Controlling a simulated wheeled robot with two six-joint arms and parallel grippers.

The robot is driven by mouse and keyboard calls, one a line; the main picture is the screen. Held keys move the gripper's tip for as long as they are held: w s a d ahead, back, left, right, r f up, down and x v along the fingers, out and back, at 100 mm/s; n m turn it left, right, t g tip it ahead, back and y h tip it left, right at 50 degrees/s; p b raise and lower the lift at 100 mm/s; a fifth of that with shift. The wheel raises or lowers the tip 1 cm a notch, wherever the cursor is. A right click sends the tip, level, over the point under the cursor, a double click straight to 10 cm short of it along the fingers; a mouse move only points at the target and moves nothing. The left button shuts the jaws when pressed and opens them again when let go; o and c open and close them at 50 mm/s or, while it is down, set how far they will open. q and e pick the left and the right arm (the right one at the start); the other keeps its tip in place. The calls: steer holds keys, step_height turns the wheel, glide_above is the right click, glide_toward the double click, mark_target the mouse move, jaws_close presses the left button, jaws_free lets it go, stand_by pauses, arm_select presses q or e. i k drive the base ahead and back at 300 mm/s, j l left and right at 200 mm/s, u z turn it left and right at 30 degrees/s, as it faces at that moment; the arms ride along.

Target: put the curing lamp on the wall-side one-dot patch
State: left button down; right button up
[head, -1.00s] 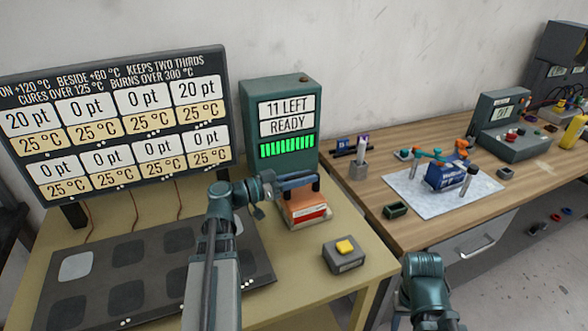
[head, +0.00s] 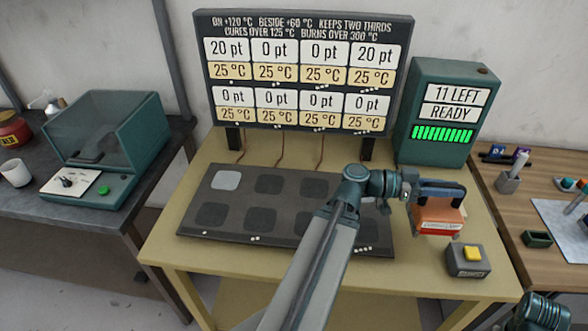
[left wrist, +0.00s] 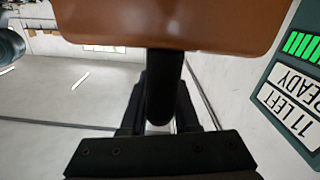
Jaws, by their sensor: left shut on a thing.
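The curing lamp, an orange block with a red label and a dark handle (head: 438,215), hangs from my left gripper (head: 414,192), which is shut on its handle. In the left wrist view, the lamp's brown-orange body (left wrist: 170,22) fills the top and the black handle runs between the fingers. The wall-side patch at the mat's left end (head: 226,180) is light grey; other patches are dark. My arm covers part of the mat's right side. My right gripper is out of view.
A display board (head: 300,75) stands behind the mat, with a green "11 LEFT READY" box (head: 440,130) to its right. A yellow-button box (head: 467,260) sits at the front right. A teal lidded machine (head: 105,140) is on the left bench. The mat's left half is clear.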

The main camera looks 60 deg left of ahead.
mark_target(227, 180)
steer(key=k+l, duration=0.2)
steer(key=k, duration=0.3)
steer(key=u, duration=1.2)
steer(key=i, duration=0.1)
